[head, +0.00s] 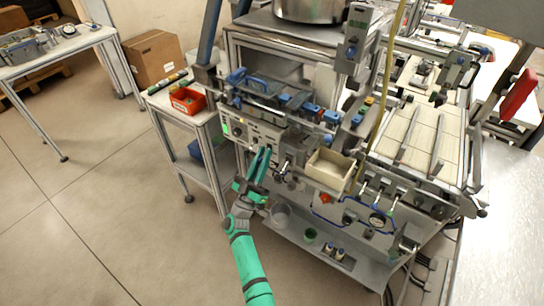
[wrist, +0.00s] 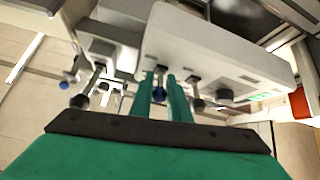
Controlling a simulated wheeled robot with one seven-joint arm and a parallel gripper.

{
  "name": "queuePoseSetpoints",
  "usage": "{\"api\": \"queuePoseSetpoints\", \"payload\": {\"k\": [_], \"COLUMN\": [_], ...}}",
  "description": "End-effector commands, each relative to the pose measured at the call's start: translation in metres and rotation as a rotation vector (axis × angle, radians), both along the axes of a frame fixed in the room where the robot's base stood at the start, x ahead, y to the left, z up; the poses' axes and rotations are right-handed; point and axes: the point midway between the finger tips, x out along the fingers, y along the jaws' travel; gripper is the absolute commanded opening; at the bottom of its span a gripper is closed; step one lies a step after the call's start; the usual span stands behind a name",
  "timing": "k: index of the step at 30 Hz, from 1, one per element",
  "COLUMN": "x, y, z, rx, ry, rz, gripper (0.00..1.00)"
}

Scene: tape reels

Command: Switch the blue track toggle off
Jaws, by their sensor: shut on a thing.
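The control box (head: 258,130) with a pale front panel is on the near side of the machine. My green gripper (head: 261,155) reaches up to its lower front. In the wrist view the two fingers of my gripper (wrist: 161,90) are close together, with the blue track toggle (wrist: 160,96) between them. The blue tip shows in the narrow gap, at the edge of the pale box (wrist: 205,50). In the head view the toggle is hidden by the fingers. Whether its lever stands on or off cannot be told.
In the wrist view a dark-tipped toggle (wrist: 197,103) is close beside the right finger, and a dark knob (wrist: 225,95) is farther right. More levers are at left. In the head view a cream bin (head: 328,170) is right of my gripper and a red bin (head: 187,100) at left.

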Motion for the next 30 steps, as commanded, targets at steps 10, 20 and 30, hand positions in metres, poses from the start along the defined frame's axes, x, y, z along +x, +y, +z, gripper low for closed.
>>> {"api": "queuePoseSetpoints", "payload": {"k": [10,20,30], "x": [0.000,0.000,-0.011], "y": [0.005,0.003,0.010], "z": [-0.002,-0.001,-0.013], "rx": [-0.004,-0.004,-0.004], "ry": [-0.002,-0.002,0.000], "rz": [0.006,0.004,0.003], "gripper": [0.00,0.32,0.32]}}
